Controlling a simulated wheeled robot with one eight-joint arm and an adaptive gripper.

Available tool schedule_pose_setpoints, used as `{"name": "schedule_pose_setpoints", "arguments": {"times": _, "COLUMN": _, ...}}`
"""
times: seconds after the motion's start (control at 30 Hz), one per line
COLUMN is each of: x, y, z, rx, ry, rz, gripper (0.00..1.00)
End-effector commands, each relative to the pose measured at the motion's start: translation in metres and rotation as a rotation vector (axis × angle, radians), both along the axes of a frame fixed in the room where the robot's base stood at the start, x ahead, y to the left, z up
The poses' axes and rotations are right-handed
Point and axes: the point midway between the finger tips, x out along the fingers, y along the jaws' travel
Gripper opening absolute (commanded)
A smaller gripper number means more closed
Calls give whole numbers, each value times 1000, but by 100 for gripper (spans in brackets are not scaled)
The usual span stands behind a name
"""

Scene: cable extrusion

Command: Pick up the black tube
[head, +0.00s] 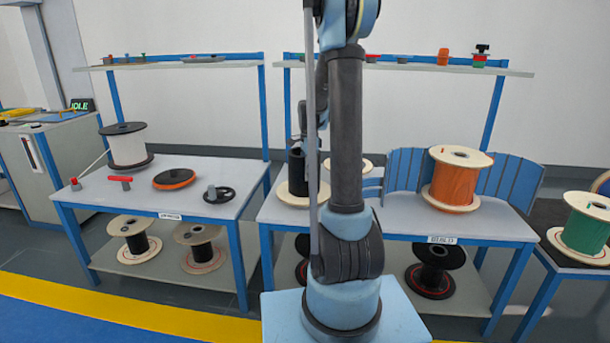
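A black upright cylinder (296,172), which looks like a spool wound in black, stands on a pale round flange on the right table, just left of my arm. My arm stands in the middle of the head view and reaches away over the right table. My gripper is mostly hidden behind the arm links, seemingly above or close to the black cylinder. I cannot see its fingers or whether it touches anything.
An orange spool (457,178) stands on the right table (480,224) before a curved blue rack (514,173). A green spool (585,230) is at far right. The left table (100,195) holds a white spool (127,146), an orange-black disc (174,179) and a handwheel (219,194).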

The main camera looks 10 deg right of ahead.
Motion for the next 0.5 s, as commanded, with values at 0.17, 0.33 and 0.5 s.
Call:
{"name": "schedule_pose_setpoints", "arguments": {"times": 0.17, "x": 0, "y": 0, "z": -3, "rx": 0, "ry": 0, "rz": 0, "gripper": 37}}
{"name": "schedule_pose_setpoints", "arguments": {"times": 0.33, "x": 0, "y": 0, "z": -3, "rx": 0, "ry": 0, "rz": 1, "gripper": 25}}
{"name": "schedule_pose_setpoints", "arguments": {"times": 0.5, "x": 0, "y": 1, "z": -3, "rx": 0, "ry": 0, "rz": 1, "gripper": 0}}
